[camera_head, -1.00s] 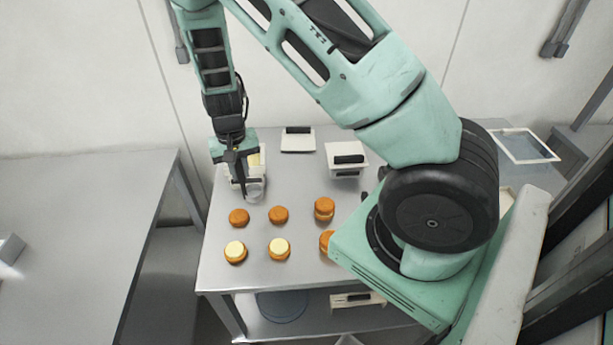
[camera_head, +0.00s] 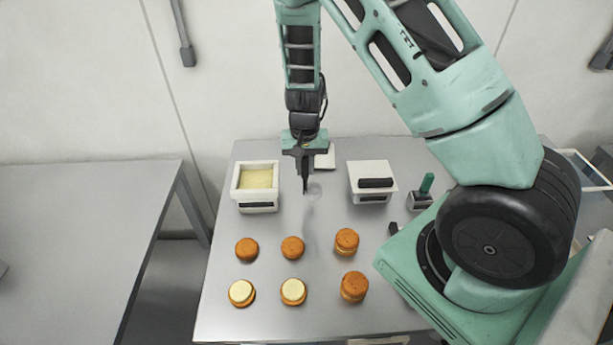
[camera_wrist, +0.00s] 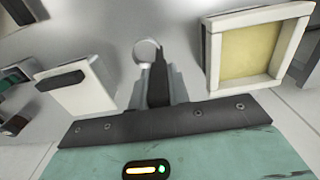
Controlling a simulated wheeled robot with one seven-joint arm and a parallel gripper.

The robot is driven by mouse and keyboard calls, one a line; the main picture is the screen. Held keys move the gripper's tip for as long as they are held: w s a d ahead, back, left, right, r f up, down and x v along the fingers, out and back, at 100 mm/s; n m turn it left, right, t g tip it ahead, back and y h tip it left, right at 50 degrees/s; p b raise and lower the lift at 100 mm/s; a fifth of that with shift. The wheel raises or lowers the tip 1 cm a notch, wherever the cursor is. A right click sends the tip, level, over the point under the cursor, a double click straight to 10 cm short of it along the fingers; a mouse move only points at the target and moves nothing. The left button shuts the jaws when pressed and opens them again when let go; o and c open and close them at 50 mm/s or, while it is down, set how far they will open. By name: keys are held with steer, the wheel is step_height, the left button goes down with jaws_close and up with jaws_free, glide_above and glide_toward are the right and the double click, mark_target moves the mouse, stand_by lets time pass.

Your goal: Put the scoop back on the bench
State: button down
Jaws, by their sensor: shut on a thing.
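My gripper (camera_head: 305,187) is above the steel bench (camera_head: 320,325), just right of the tub of yellow filling, and points down. It is shut on the scoop (camera_head: 314,190), which shows as a small pale round bowl beside the fingertips. In the wrist view the scoop's bowl (camera_wrist: 146,50) sticks out past my gripper (camera_wrist: 158,62); its handle is mostly hidden. I cannot tell whether the scoop touches the bench.
The filling tub (camera_head: 236,186) stands left, a white lidded box (camera_head: 370,169) with a dark handle right. A green-handled tool (camera_head: 426,184) is farther right. Several orange rounds stand in front, two topped with cream (camera_head: 241,290). Bare bench lies between tub and box.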

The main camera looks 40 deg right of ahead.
mark_target(305, 177)
steer(key=shift+f+p, duration=0.4)
steer(key=shift+f, duration=1.6)
steer(key=shift+f, duration=0.2)
steer(key=c, duration=1.3)
jaws_free()
steer(key=shift+r, duration=0.1)
